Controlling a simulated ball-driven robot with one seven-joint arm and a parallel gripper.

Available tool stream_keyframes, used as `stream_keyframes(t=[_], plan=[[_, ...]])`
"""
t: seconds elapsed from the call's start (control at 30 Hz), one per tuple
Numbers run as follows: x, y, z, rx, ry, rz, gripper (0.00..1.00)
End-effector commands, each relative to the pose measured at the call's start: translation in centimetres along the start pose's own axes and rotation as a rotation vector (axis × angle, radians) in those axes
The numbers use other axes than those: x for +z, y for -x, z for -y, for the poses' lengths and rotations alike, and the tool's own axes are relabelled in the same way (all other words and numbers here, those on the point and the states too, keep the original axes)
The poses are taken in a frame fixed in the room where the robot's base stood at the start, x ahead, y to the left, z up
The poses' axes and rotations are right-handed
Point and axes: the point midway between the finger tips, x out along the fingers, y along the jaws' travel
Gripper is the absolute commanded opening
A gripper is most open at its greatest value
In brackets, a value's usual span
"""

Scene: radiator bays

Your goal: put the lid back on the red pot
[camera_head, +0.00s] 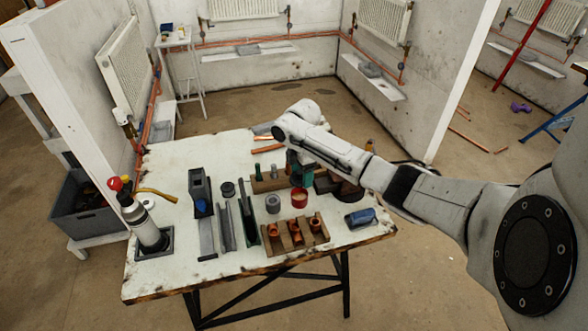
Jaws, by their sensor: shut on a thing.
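The red pot (299,199) stands upright on the workbench, behind the wooden rack, with a tan top surface showing. My gripper (296,178) reaches in from the right and points down just behind and above the pot. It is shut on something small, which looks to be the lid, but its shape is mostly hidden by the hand. I cannot tell whether it touches the pot. No loose lid is clearly visible elsewhere on the bench.
A wooden rack with copper fittings (294,238) stands in front of the pot, a grey cylinder (273,204) to its left. A blue object (361,217) lies at right. Dark and green channels (225,228) and a gas torch bottle (146,226) stand at left.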

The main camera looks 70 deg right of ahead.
Motion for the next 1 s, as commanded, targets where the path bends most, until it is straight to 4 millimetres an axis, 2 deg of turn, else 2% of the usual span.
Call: stream_keyframes(t=[0.7, 1.0], plan=[[-0.1, -5.5, 0.0, 0.0, 0.0, -0.001, 0.42], [-0.1, -6.2, 0.0, 0.0, 0.0, 0.0, 0.42]])
